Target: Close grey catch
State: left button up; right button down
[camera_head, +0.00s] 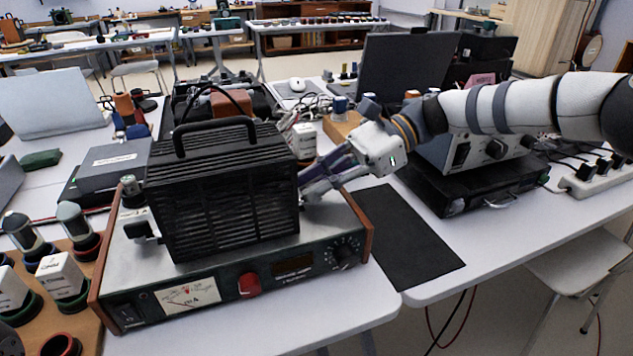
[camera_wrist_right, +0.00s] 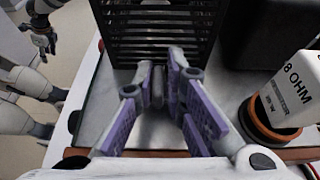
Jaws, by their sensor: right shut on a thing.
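The amplifier (camera_head: 340,292) has a metal deck, wooden ends and a black slotted cage (camera_head: 225,200) with a handle on top. My right gripper (camera_head: 308,190) reaches in from the right to the cage's right side, low near the deck. In the right wrist view its purple-padded fingers (camera_wrist_right: 158,88) are shut on the grey catch (camera_wrist_right: 157,88) at the cage's foot; the fingers hide much of it. Another catch (camera_head: 143,228) shows at the cage's left side. My left gripper (camera_wrist_right: 42,40) shows small at the upper left of the right wrist view; its jaws are unclear.
A white "8 OHM" block (camera_wrist_right: 295,88) in a ringed base stands close to the right fingers. Black-and-green ringed parts and white blocks (camera_head: 60,275) stand on a wooden board at left. A black mat (camera_head: 405,240) lies bare at right. A grey instrument (camera_head: 470,152) stands behind it.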

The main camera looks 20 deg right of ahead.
jog(key=c, duration=1.8)
grip_release()
jog(key=shift+s+f, duration=0.25)
jog(key=shift+f, duration=0.05)
jog(key=shift+c, duration=0.2)
jog(key=shift+o, duration=0.6)
jog(key=shift+r, duration=0.15)
jog(key=shift+w, duration=0.1)
jog(key=v, duration=1.2)
